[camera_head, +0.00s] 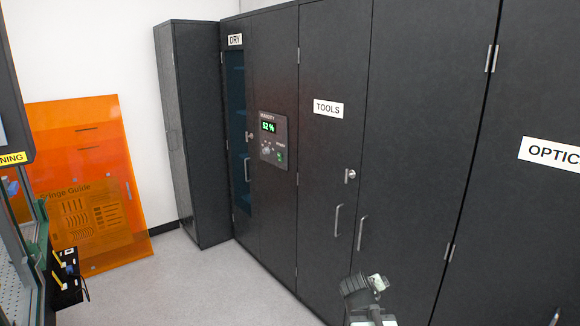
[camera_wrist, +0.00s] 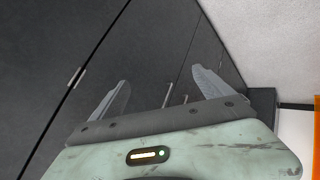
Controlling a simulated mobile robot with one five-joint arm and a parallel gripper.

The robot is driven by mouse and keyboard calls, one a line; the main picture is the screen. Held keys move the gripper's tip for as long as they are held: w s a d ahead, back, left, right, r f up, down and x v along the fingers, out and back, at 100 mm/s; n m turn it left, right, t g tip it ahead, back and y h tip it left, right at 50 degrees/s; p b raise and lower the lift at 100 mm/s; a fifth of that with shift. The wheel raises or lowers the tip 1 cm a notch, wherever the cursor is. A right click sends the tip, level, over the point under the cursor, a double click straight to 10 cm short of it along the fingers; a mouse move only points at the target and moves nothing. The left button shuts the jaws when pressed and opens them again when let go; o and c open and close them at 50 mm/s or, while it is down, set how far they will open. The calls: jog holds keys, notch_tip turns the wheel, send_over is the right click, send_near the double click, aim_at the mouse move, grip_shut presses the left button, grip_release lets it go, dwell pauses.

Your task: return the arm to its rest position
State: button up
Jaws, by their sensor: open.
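In the head view, part of my arm (camera_head: 366,298) shows at the bottom, right of centre, in front of the dark cabinets; its fingertips are not clear there. In the wrist view, my gripper (camera_wrist: 160,92) has its two fingers spread well apart, with nothing between them. The dark cabinet front and two door handles show beyond the fingers. I cannot tell how far the gripper is from the doors, but no contact shows.
A row of tall dark cabinets (camera_head: 400,130) fills the right and centre, labelled DRY, TOOLS and OPTIC. A humidity panel (camera_head: 273,139) reads 52 %. An orange translucent panel (camera_head: 88,150) stands at the left wall. Bare grey floor (camera_head: 190,285) lies between.

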jog(key=s+a+f+m+g+y, duration=0.1)
jog(key=s+a+f+g+y, duration=0.1)
jog(key=s+a+f+g, duration=0.2)
jog(key=s+a+f+m+g+y, duration=0.1)
jog(key=s+a+f+g+y, duration=0.2)
jog(key=s+a, duration=0.4)
jog(key=s+g, duration=0.1)
jog(key=s, duration=0.3)
jog(key=shift+f, duration=0.35)
